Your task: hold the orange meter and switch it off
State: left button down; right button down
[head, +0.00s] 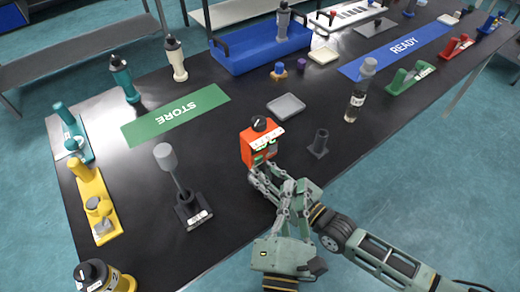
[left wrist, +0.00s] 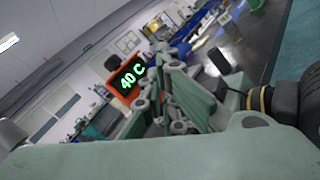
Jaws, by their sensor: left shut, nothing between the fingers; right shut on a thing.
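The orange meter (head: 250,148) is upright near the middle of the dark table's front side, with a black knob (head: 260,124) and a white label on top. In the left wrist view the orange meter (left wrist: 113,81) shows a lit green display reading 40 C. My right gripper (head: 258,177) is shut on the meter's lower part and hides some of it. My left gripper (head: 292,184) is shut and empty, just right of the right gripper and below the meter, apart from the knob. The two grippers overlap in the head view.
A dark grey holder (head: 318,144) stands close right of the meter, and a small grey tray (head: 286,105) lies behind it. A tool in a black stand (head: 190,212) is at left.

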aim_at(270, 145)
pick_arm(q)
jog(key=w+a, duration=0.4)
jog(key=w, duration=0.1)
jog(key=shift+w, duration=0.25)
dwell(1.3)
jog(key=shift+w+a, duration=0.25)
jog(key=shift+w, duration=0.1)
jog(key=shift+w+a, duration=0.15)
jog(key=shift+w, duration=0.05)
dwell(0.5)
jog(key=shift+s+d, duration=0.4)
jog(key=shift+s, duration=0.15)
jog(key=s+d, duration=0.3)
jog(key=s, duration=0.2)
jog(key=shift+d, duration=0.25)
dwell(0.4)
